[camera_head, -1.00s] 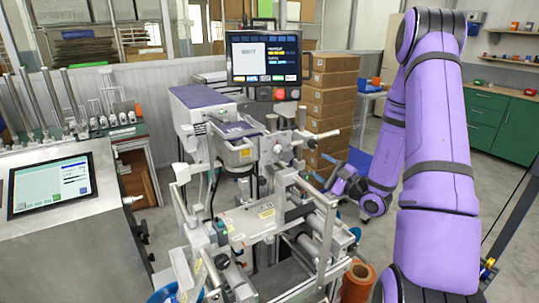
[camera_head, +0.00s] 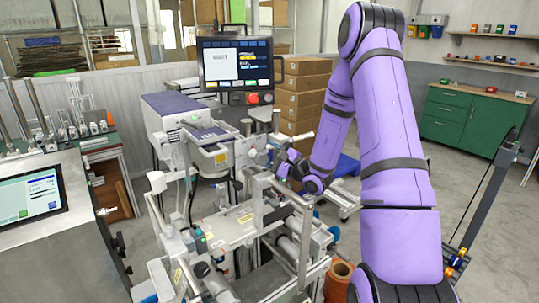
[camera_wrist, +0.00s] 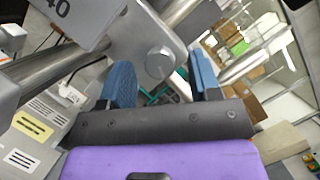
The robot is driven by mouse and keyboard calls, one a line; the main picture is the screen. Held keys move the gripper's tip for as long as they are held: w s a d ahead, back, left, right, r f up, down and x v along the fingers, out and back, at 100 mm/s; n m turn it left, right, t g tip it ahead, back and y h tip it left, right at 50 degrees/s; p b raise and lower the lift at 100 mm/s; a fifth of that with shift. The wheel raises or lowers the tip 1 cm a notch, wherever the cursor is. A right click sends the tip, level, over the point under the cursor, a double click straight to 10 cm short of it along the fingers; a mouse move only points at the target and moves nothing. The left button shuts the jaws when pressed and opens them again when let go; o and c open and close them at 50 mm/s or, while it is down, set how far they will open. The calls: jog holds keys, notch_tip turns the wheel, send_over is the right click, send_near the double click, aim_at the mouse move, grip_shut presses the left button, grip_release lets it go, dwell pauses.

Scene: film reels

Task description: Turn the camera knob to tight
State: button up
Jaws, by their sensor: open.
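The labelling machine (camera_head: 215,150) stands in the middle of the head view. My gripper (camera_head: 280,158) is at its right side, close to the upper rails. In the wrist view, my gripper (camera_wrist: 163,78) has two blue fingers spread apart. A grey round bolt or knob head (camera_wrist: 159,62) on a metal bracket shows between and beyond the fingers. I cannot tell whether it is the camera knob or whether a finger touches it. A dark knob (camera_head: 202,269) shows low on the machine in the head view.
A monitor (camera_head: 236,64) with a red button stands above the machine. Metal rails (camera_head: 305,240) and a metal bar (camera_wrist: 50,65) lie close to my gripper. Stacked boxes (camera_head: 303,95) stand behind. An orange-brown roll (camera_head: 338,280) is at the front.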

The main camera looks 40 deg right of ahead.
jog(key=c, duration=0.9)
jog(key=shift+f+m+t+h, duration=0.1)
jog(key=shift+m+t+h, duration=0.25)
jog(key=shift+m, duration=0.65)
jog(key=shift+c, duration=0.2)
jog(key=o, duration=0.9)
jog(key=shift+o, duration=0.2)
jog(key=v, duration=1.1)
